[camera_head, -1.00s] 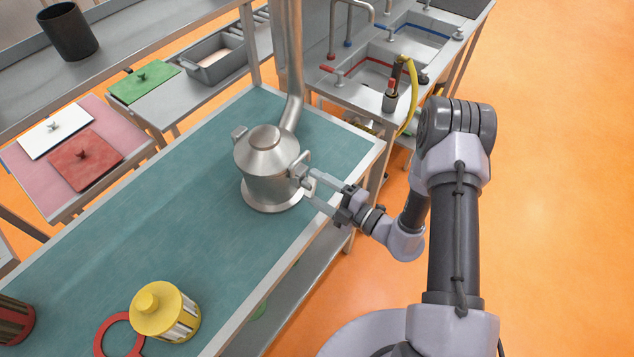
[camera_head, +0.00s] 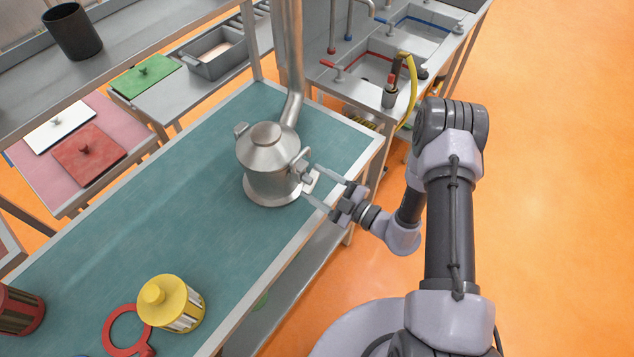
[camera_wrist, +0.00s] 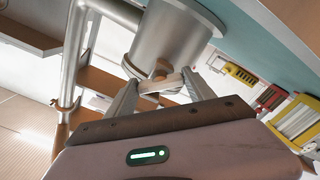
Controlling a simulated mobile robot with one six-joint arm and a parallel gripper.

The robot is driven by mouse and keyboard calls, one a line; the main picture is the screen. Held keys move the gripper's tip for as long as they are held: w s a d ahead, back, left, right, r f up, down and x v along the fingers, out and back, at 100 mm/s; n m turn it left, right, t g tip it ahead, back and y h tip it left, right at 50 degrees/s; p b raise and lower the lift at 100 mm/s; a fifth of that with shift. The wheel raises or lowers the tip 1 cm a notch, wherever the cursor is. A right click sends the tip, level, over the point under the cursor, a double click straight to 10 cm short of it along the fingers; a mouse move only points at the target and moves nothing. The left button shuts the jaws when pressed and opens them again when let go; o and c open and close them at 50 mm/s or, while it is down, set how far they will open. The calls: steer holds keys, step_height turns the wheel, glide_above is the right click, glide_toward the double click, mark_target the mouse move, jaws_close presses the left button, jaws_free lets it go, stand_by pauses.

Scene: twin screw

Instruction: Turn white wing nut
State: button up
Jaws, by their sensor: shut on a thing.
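The white wing nut (camera_wrist: 163,86) shows as a pale, winged piece between my fingertips in the wrist view. It sits on a short brownish stub on the side of a metal vessel (camera_wrist: 172,40). In the head view the vessel (camera_head: 268,165) is a silver canister with a conical lid, upright on the table. My gripper (camera_head: 309,182) reaches it from the right, its two fingers on either side of the nut. In the wrist view my gripper (camera_wrist: 160,88) is shut on the nut, which the fingers partly hide.
The vessel stands on a teal-topped table (camera_head: 150,225) with a pale edge. A yellow lantern-like object (camera_head: 170,303) and a red ring (camera_head: 127,331) lie at the near end. A metal pipe (camera_head: 290,60) rises behind the vessel. A sink (camera_head: 385,65) stands at the back.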

stand_by(0.3)
steer(key=o, duration=1.4)
steer(key=v, duration=1.7)
steer(key=shift+s+d, duration=0.15)
steer(key=shift+s, duration=0.05)
